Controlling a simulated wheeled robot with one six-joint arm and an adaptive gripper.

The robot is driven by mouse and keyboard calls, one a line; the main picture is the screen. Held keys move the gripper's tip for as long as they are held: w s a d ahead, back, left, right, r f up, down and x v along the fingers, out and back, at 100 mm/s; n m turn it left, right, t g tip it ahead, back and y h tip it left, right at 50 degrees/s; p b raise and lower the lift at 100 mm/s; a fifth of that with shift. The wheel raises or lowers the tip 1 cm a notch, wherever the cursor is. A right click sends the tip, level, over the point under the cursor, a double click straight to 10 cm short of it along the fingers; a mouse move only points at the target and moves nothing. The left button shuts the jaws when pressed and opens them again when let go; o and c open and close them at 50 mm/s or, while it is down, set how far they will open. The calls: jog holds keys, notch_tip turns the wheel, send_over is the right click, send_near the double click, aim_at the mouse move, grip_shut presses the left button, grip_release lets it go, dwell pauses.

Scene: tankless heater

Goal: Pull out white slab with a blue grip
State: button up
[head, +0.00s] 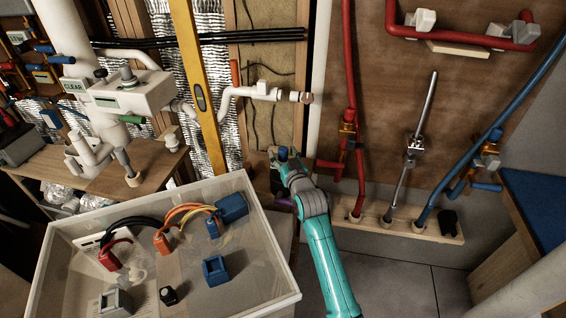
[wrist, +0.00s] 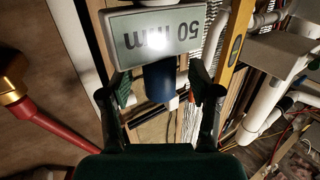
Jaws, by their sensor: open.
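The white slab (wrist: 156,37) shows at the top of the wrist view, with a grey face and an upside-down "50 mm" marking. Its blue grip (wrist: 159,83) sticks out below it toward my gripper (wrist: 160,97). My gripper is open, with one dark finger on each side of the blue grip. Gaps show between the fingers and the grip. In the head view the gripper end of my teal arm is by the wooden ledge at the centre, and I cannot make out the slab there.
A clear-walled bin (head: 190,262) with wired blocks stands at the front left. A yellow level (head: 196,85) leans behind it. Red pipe (head: 349,90) and blue pipe (head: 520,100) run up the board at right. The floor (head: 395,285) right of my arm is clear.

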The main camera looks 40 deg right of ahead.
grip_shut()
jog(key=shift+r, duration=1.15)
dwell(0.6)
jog(key=shift+r, duration=2.45)
